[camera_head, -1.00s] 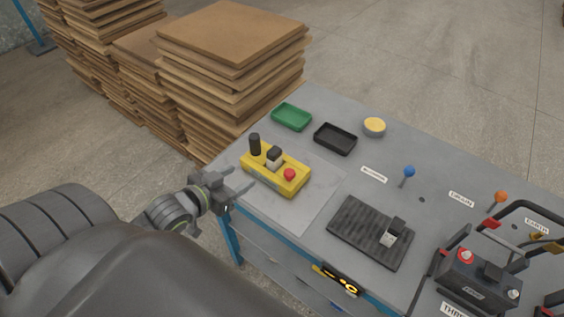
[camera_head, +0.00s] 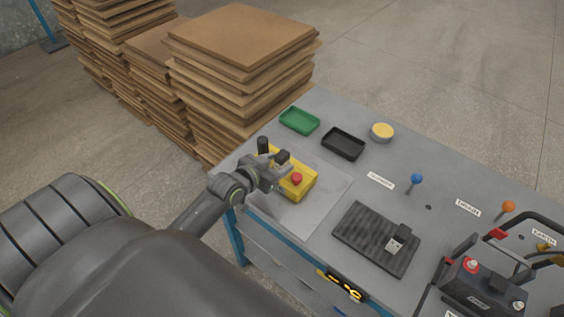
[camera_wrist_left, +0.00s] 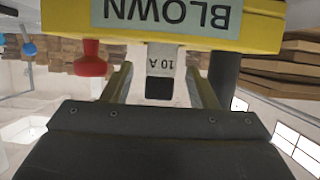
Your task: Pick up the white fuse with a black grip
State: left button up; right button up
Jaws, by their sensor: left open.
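A yellow box (camera_head: 306,187) stands on the grey bench, with a red button and a black post on top. A white fuse marked 10 A (camera_wrist_left: 163,58) with a black grip (camera_wrist_left: 160,88) stands up from this box; the box's label reads BLOWN in the left wrist view. My left gripper (camera_head: 280,168) is open at the box. In the left wrist view its fingers (camera_wrist_left: 160,85) lie on both sides of the grip, with gaps. In the head view the gripper partly hides box and fuse. A similar white fuse with a black grip (camera_head: 396,243) is on a black ribbed mat (camera_head: 362,236).
A green tray (camera_head: 299,121), a black tray (camera_head: 343,143) and a yellow round piece (camera_head: 382,132) lie behind the box. Blue (camera_head: 417,179) and orange (camera_head: 508,207) knobs and a black battery unit (camera_head: 477,285) stand right. Stacked boards (camera_head: 240,60) are beyond the bench.

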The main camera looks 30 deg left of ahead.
pick_arm(q)
jog(key=shift+x, duration=1.4)
